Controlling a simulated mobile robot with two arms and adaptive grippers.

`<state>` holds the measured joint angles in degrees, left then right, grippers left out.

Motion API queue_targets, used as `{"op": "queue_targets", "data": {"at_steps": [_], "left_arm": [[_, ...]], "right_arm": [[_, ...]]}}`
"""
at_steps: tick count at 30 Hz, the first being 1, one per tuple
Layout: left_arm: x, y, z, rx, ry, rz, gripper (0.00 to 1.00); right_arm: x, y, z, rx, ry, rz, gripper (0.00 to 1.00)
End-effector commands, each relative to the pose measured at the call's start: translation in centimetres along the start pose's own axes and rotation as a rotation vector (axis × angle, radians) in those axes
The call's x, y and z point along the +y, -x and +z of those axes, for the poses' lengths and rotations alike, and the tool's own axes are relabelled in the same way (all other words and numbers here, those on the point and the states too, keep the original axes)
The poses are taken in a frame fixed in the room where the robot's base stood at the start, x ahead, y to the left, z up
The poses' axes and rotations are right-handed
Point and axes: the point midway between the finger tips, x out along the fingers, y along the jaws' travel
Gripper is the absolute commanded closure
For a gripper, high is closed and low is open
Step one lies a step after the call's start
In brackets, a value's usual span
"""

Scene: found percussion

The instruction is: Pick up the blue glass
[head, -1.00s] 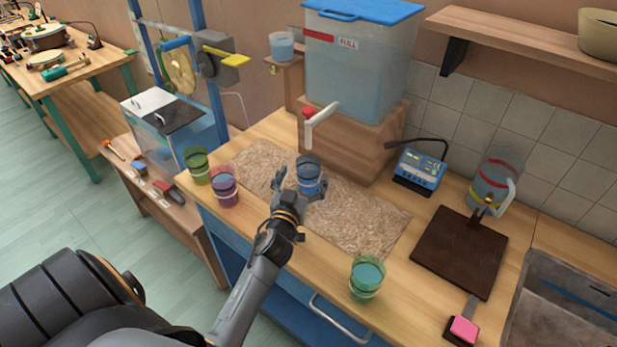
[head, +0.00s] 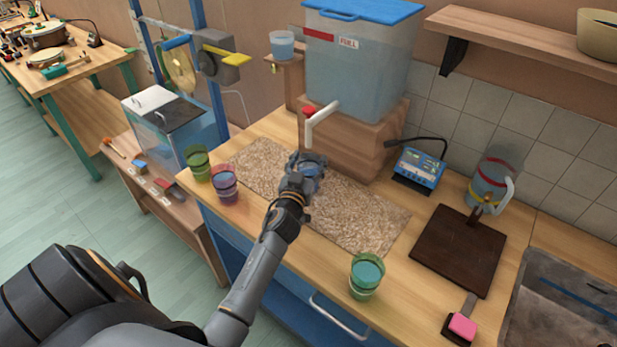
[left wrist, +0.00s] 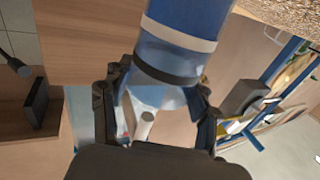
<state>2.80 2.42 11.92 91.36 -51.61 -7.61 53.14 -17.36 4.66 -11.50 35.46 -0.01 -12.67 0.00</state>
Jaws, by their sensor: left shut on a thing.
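The blue glass (head: 314,171) is over the far side of the speckled mat (head: 362,221), in front of the wooden block under the big water tank. My left gripper (head: 304,166) is shut on the glass and hides much of it in the head view. In the left wrist view the blue glass (left wrist: 180,42), with a pale band, stands between the two fingers of my left gripper (left wrist: 158,100). I cannot tell whether its base touches the mat. My right gripper is not in view.
The tank's tap (head: 322,115) hangs close above the glass. A green glass (head: 198,163) and a purple glass (head: 225,185) stand left of the mat, a teal glass (head: 367,275) in front. A blue meter (head: 418,168) and dark board (head: 459,251) are right.

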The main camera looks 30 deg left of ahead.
Motion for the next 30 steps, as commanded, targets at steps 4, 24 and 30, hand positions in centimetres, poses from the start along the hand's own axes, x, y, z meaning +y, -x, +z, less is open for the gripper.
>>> {"op": "queue_targets", "data": {"at_steps": [4,24,30], "left_arm": [[0.0,0.0,-0.1,0.001,0.0,0.0,1.0],[0.0,0.0,-2.1,0.003,-0.001,0.002,1.0],[0.0,0.0,-3.9,0.004,-0.002,0.002,1.0]], "right_arm": [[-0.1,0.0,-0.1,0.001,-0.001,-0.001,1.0],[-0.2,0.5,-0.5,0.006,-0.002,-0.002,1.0],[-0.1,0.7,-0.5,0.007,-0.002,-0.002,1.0]]}}
